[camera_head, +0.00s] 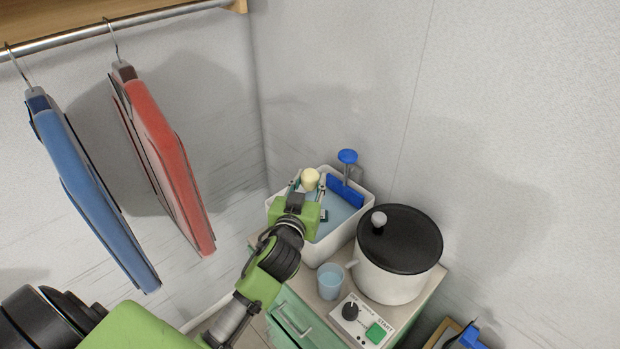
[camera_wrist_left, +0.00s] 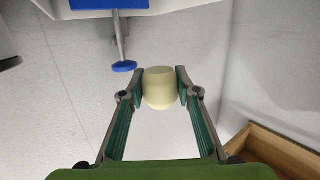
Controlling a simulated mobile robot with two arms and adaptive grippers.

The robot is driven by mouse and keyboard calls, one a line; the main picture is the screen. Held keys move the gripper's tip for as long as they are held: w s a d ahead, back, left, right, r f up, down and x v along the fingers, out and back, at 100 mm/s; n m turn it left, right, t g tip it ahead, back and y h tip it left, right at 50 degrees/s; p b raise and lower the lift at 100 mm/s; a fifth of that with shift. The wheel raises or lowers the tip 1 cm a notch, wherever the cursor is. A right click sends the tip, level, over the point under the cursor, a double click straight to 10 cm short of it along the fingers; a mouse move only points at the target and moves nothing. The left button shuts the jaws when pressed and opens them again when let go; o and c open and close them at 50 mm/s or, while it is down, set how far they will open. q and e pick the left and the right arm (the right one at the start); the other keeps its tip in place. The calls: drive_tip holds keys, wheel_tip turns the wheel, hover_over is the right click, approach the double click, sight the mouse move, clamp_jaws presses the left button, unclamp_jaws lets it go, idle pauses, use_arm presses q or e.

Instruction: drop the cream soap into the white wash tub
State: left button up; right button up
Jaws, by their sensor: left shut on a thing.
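The cream soap (camera_head: 310,179) is a small pale rounded block. In the left wrist view the soap (camera_wrist_left: 160,88) sits between the two fingertips. My left gripper (camera_head: 308,184) is shut on it and holds it over the white wash tub (camera_head: 331,247), as seen from the head. The tub stands in the corner with bluish water inside, and my gripper hides part of it. The wrist view does not clearly show the water under the soap. My right gripper is not in view.
A blue-knobbed tap or handle (camera_head: 347,157) rises at the tub's back. A white pot with a black lid (camera_head: 400,239) and a blue cup (camera_head: 330,281) stand close on the right. A control box (camera_head: 362,322) is in front. Blue (camera_head: 95,195) and red (camera_head: 168,160) garments hang left.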

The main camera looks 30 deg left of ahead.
use_arm(q)
wheel_tip(320, 180, down, 5)
drive_tip(key=b, duration=0.4)
drive_tip(key=o, duration=1.2)
drive_tip(key=shift+s, duration=0.1)
